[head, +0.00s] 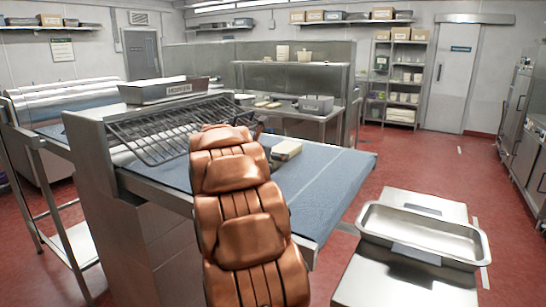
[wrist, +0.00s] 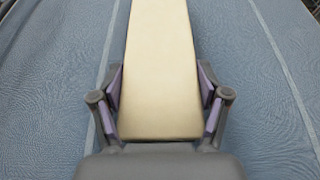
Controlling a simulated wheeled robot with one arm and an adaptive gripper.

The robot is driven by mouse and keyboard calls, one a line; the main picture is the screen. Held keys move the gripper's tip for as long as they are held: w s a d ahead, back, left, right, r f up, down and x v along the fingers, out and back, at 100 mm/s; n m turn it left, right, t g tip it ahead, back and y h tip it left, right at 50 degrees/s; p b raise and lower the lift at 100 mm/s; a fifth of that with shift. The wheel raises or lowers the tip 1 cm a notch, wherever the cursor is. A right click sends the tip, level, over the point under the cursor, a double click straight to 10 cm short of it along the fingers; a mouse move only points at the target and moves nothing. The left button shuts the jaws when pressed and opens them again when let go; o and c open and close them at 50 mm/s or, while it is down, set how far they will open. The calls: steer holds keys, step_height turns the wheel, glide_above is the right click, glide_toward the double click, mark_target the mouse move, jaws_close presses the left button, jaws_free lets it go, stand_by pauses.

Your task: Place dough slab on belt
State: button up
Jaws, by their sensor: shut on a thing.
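The dough slab is a pale cream block (wrist: 159,70) that shows between my fingers in the wrist view. It also shows in the head view (head: 287,149), just past the end of my arm. My gripper (wrist: 160,100) is shut on the slab, with a purple-lined finger on each side of it. The blue belt (head: 330,180) lies under the slab in both views. I cannot tell whether the slab touches the belt. My copper-coloured arm hides part of the belt and most of the gripper in the head view.
A wire guard (head: 165,128) stands over the belt to the left of my arm. A metal tray (head: 425,232) sits on a stand at the right, apart from the belt. A shelved table (head: 300,110) stands behind. The belt's right part is clear.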

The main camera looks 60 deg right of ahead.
steer(key=shift+f, duration=0.1)
steer(key=o, duration=1.6)
steer(key=shift+a, duration=0.2)
steer(key=v, duration=1.1)
steer(key=shift+a+r+b, duration=0.25)
steer(key=shift+a+b, duration=0.05)
steer(key=shift+b, duration=0.1)
